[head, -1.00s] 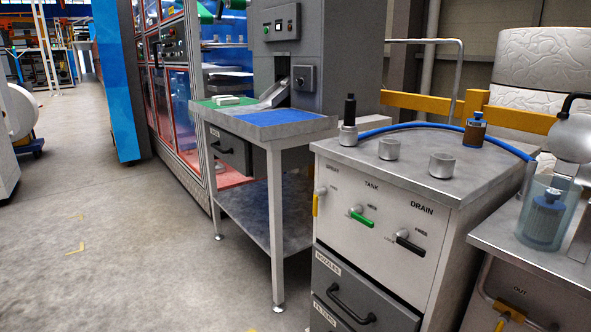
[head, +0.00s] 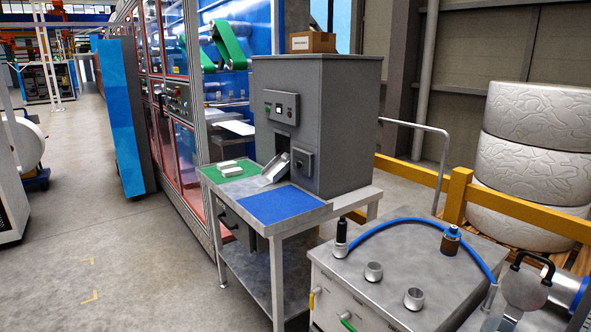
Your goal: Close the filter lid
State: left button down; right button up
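The filter lid (head: 524,290) is a round grey disc with a black arched handle. It is at the bottom right of the head view, raised and tilted on edge, beside the grey cabinet. The filter housing beneath it is cut off by the bottom edge of the picture. Neither of my grippers is in view.
The grey cabinet (head: 390,262) carries metal cups, a black-handled nozzle and a blue hose (head: 420,222). A metal cylinder with a blue ring (head: 580,305) is right of the lid. A workbench (head: 315,215) stands behind the cabinet. Open floor (head: 120,260) lies left.

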aim_at(523, 291)
jog(key=z, duration=1.35)
